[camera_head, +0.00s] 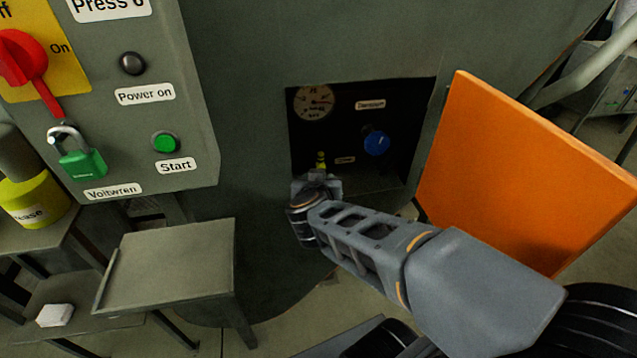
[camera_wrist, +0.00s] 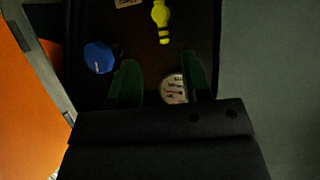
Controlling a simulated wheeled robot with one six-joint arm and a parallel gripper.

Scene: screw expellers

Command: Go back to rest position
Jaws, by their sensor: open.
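My gripper (camera_wrist: 160,84) is open, with its two green-lined fingers apart and nothing seen between them but a round gauge behind. In the head view my arm reaches from the lower right to the dark recess (camera_head: 345,180) in the machine's front, and its wrist hides part of the recess's lower left. The recess holds the round gauge (camera_head: 313,102), a blue knob (camera_head: 376,142) and a small yellow part (camera_head: 320,158). In the wrist view the blue knob (camera_wrist: 99,57) is left of the fingers and the yellow part (camera_wrist: 161,20) is above them, both apart from the fingers.
An orange door (camera_head: 530,170) stands open at the right of the recess, close to my arm. A control box (camera_head: 185,70) with a red switch, green padlock and green button juts out at the left. A grey table (camera_head: 175,265) stands below it.

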